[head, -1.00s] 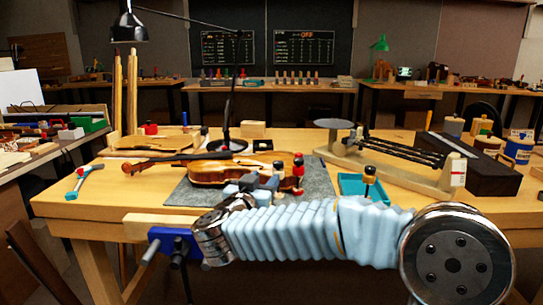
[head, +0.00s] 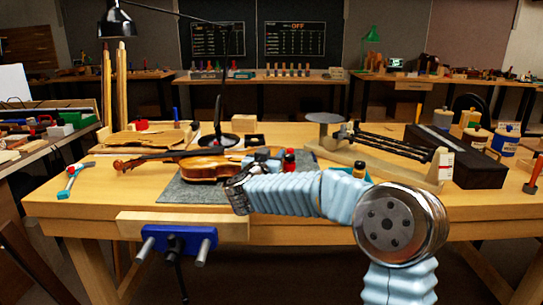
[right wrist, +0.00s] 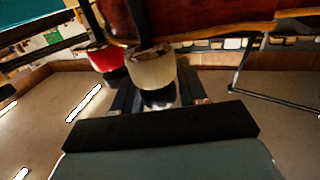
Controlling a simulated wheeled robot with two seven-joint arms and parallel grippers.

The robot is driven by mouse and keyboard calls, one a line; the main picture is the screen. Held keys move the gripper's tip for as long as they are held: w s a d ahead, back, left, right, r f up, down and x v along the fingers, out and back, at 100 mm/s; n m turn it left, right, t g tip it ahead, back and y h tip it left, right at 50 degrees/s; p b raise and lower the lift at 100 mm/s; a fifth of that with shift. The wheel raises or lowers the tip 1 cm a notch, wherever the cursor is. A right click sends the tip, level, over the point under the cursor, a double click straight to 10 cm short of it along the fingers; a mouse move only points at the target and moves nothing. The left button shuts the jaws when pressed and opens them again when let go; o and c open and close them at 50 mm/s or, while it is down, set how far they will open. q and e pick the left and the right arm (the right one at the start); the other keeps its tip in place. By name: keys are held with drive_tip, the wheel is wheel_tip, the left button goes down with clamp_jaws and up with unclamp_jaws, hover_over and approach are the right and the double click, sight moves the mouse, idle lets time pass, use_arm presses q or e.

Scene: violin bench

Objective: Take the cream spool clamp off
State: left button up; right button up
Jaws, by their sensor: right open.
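The violin (head: 205,167) lies on a grey mat (head: 178,192) on the bench. The cream spool clamp (right wrist: 152,70) is at the edge of the violin body in the right wrist view, just beyond my right gripper (right wrist: 152,98). The gripper's jaws are open, with the cream spool close in front of and between them; I cannot tell whether they touch it. In the head view my right gripper (head: 262,157) is at the right end of the violin, and the cream spool is not clearly seen. My left gripper is not in view.
A red spool clamp (right wrist: 105,58) stands close to the left of the cream one; red also shows in the head view (head: 290,155). A teal tray (head: 342,170) is mostly behind my arm. A lamp base (head: 218,141) and a blue vise (head: 178,240) are nearby.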

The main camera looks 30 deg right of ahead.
drive_tip(key=c, duration=0.7)
drive_tip(key=shift+n+t+y, duration=0.3)
drive_tip(key=shift+t, duration=0.1)
